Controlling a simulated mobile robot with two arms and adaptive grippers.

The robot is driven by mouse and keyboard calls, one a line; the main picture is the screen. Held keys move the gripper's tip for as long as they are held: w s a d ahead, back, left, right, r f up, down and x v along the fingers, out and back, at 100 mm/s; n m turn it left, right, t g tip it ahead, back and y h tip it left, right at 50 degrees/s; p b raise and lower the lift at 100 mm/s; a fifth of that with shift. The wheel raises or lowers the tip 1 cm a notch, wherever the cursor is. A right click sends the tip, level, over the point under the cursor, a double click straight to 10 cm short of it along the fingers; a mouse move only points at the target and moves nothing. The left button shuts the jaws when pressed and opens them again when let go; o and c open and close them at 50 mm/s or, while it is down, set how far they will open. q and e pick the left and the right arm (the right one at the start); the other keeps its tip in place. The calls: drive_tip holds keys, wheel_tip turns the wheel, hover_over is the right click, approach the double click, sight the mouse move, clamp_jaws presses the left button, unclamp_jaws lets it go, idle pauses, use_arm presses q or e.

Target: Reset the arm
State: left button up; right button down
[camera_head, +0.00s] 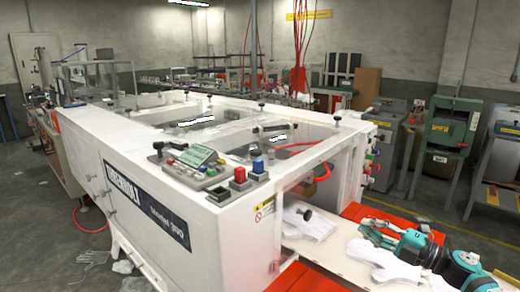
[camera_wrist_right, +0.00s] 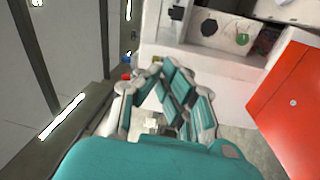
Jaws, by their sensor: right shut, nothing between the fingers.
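My right arm (camera_head: 462,268) comes in from the lower right of the head view. Its teal and grey right gripper (camera_head: 370,230) is shut and empty, near the board with white gloves. In the right wrist view the right gripper (camera_wrist_right: 152,72) shows from behind, with its fingers drawn together and no object between them. One white glove (camera_head: 310,220) lies on the board left of the gripper. Another white glove (camera_head: 382,262) lies just below the gripper in the picture; whether they touch is unclear. My left gripper is not in view.
A large white machine (camera_head: 200,225) with a button panel (camera_head: 240,180) fills the middle. A red surface (camera_head: 375,212) lies close behind the gripper. Green and grey machines (camera_head: 450,130) stand at the right. Gloves (camera_head: 95,258) lie on the floor at left.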

drive_tip(key=s+a+f+m+t+h, duration=0.1)
drive_tip(key=s+a+f+m+h, duration=0.2)
drive_tip(key=s+f+m+h, duration=0.55)
drive_tip(key=s+a+f+m+t+h, duration=0.1)
drive_tip(key=s+a+f+m+h, duration=0.3)
drive_tip(key=f+m, duration=0.55)
drive_tip(key=s+f+m+g+h, duration=0.15)
drive_tip(key=s+g, duration=0.25)
drive_tip(key=s, duration=0.5)
drive_tip(key=s+f+m+g, duration=0.3)
drive_tip(key=s, duration=0.6)
drive_tip(key=s+f+m+g+h, duration=0.15)
drive_tip(key=s+g, duration=0.25)
drive_tip(key=s, duration=0.5)
wheel_tip(320, 180, down, 33)
drive_tip(key=s+g+b, duration=0.1)
drive_tip(key=s+b, duration=0.2)
drive_tip(key=b, duration=0.1)
use_arm(q)
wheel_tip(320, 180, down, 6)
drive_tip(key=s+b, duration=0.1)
drive_tip(key=b, duration=0.1)
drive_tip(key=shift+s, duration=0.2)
use_arm(e)
drive_tip(key=s+d+f+g, duration=0.1)
drive_tip(key=s+d+f, duration=0.1)
drive_tip(key=s+f, duration=1.3)
drive_tip(key=shift+s+d+f+y, duration=0.25)
drive_tip(key=shift+d+f+y, duration=0.1)
drive_tip(key=shift+f, duration=0.35)
